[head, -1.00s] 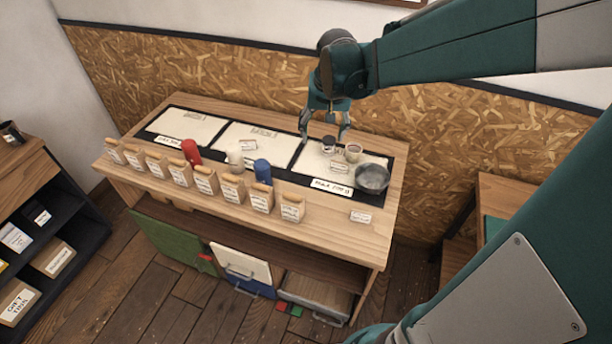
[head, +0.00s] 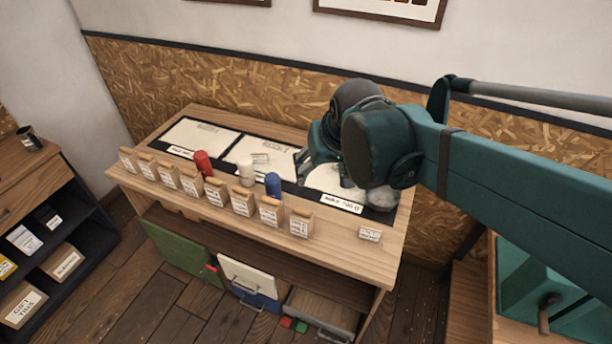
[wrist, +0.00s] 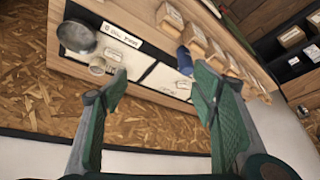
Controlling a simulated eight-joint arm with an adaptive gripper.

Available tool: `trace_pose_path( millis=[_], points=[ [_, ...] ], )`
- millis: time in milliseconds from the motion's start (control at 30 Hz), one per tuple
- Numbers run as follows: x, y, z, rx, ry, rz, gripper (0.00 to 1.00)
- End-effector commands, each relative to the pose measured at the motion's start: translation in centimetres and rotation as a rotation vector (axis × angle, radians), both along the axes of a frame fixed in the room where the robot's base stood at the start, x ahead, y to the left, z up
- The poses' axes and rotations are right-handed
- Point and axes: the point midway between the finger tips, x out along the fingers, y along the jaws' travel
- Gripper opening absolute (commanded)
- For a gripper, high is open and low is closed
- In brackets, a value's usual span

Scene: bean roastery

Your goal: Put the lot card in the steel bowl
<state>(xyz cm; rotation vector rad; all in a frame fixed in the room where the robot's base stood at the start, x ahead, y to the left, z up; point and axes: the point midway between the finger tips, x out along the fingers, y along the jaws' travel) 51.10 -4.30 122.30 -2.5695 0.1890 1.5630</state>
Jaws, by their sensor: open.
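The steel bowl (head: 382,200) sits at the right end of the counter, partly hidden by my arm. It shows whole in the wrist view (wrist: 77,37). A small white card (head: 370,234) stands on the bare wood in front of the bowl. Another small card (wrist: 115,55) lies near a small cup (wrist: 98,66) beside the bowl. I cannot read which one is the lot card. My gripper (wrist: 160,72) is open and empty above the counter, its fingers spread wide. In the head view my wrist partly hides it.
A label reading "MAX 700 G" (head: 342,203) marks the right panel. An open drawer (head: 325,312) juts out below.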

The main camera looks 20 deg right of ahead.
Motion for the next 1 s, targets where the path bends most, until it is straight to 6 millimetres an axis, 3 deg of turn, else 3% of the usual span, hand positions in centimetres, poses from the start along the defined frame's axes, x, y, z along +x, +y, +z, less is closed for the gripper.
trace_pose_path(
  millis=[500,1000],
  points=[
    [-6.1,3.6,-0.3,-0.046,-0.114,0.139,0.58],
    [-7.4,4.3,-0.5,-0.057,-0.143,0.171,0.58]
  ],
)
